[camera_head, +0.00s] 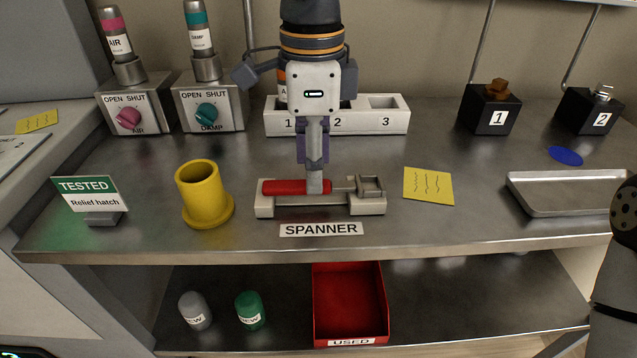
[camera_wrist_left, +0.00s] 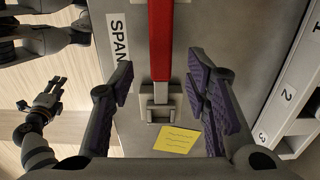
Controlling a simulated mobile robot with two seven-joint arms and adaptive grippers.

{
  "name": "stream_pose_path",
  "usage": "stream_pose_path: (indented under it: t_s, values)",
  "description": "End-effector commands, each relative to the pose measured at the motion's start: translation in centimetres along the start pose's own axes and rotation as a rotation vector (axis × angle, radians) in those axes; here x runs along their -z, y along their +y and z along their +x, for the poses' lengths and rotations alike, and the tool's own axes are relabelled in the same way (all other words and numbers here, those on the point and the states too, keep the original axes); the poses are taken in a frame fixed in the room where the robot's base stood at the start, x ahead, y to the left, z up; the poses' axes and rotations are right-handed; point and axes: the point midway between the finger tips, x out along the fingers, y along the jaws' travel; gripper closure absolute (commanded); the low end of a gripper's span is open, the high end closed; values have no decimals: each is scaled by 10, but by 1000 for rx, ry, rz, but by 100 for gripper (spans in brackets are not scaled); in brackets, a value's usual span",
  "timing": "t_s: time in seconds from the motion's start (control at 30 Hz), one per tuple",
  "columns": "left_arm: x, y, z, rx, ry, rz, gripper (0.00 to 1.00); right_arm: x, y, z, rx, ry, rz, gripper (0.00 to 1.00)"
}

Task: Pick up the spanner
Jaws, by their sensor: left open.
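The spanner (camera_head: 285,187) has a red handle and a grey shaft with a squarish head at its right end. It lies level across a pale rest (camera_head: 265,209) on the bench, behind the SPANNER label (camera_head: 321,229). My left gripper (camera_head: 314,178) points down over the handle and hides part of it. In the left wrist view the open fingers of this gripper (camera_wrist_left: 160,82) stand on either side of the spanner (camera_wrist_left: 160,40), with gaps visible on both sides. My right gripper (camera_wrist_left: 47,100) shows small at the left of the wrist view, away from the spanner; its opening is unclear.
A yellow flanged cylinder (camera_head: 203,196) stands left of the rest, and a yellow note (camera_head: 428,186) lies right. A numbered block (camera_head: 385,122) stands behind. A metal tray (camera_head: 560,208) is at right. A red USED bin (camera_head: 350,310) sits on the lower shelf.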

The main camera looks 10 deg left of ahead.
Motion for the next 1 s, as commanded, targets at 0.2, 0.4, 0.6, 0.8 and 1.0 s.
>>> stream_pose_path:
  t_s: [0.2,0.4,0.6,0.8,1.0]
  values:
    - [0,0,24,3,1,1,57,0,0,0,0,0,0,60]
    - [0,0,24,4,2,1,66,0,0,0,0,1,0,60]
    - [0,0,24,4,1,1,100,0,0,0,0,1,0,60]
    - [0,0,23,4,2,1,100,0,0,0,0,1,0,60]
    - [1,-1,13,8,3,0,100,0,0,0,0,-1,0,60]
